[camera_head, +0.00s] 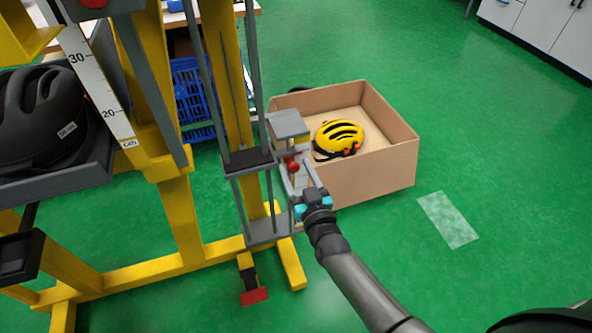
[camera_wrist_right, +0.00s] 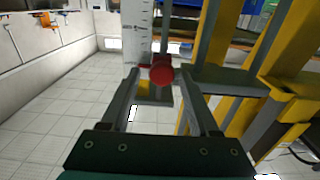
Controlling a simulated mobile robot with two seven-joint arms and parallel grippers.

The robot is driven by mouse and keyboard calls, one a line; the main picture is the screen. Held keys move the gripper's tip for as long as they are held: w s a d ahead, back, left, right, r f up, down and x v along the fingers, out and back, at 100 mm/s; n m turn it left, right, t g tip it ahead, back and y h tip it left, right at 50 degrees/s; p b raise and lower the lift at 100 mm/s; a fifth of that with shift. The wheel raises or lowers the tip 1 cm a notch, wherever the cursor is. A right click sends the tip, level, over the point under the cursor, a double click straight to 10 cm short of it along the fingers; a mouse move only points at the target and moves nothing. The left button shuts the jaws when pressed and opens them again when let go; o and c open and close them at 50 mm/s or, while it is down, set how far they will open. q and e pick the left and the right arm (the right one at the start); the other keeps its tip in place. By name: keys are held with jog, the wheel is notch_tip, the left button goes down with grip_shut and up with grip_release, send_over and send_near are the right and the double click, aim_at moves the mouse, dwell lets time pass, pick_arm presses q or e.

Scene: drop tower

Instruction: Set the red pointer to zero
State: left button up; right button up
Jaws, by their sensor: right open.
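The red pointer shows as a round red knob (camera_head: 292,164) beside the grey carriage of the yellow drop tower (camera_head: 184,215). In the right wrist view the red knob (camera_wrist_right: 161,71) sits between the fingertips, in front of a white scale (camera_wrist_right: 138,30). My right gripper (camera_head: 298,172) is open around the knob, with a finger on each side; it also shows in the wrist view (camera_wrist_right: 159,80). I cannot tell whether a finger touches the knob. My left gripper is not in view.
A cardboard box (camera_head: 362,180) with a yellow helmet (camera_head: 338,138) stands behind the gripper. A black helmet (camera_head: 40,120) sits on a grey tray at left, beside a centimetre scale (camera_head: 92,75). A red-ended pedal (camera_head: 254,296) lies low.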

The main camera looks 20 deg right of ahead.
jog(key=shift+s+a+f, duration=0.1)
jog(key=shift+a+f, duration=0.1)
jog(key=shift+f, duration=0.1)
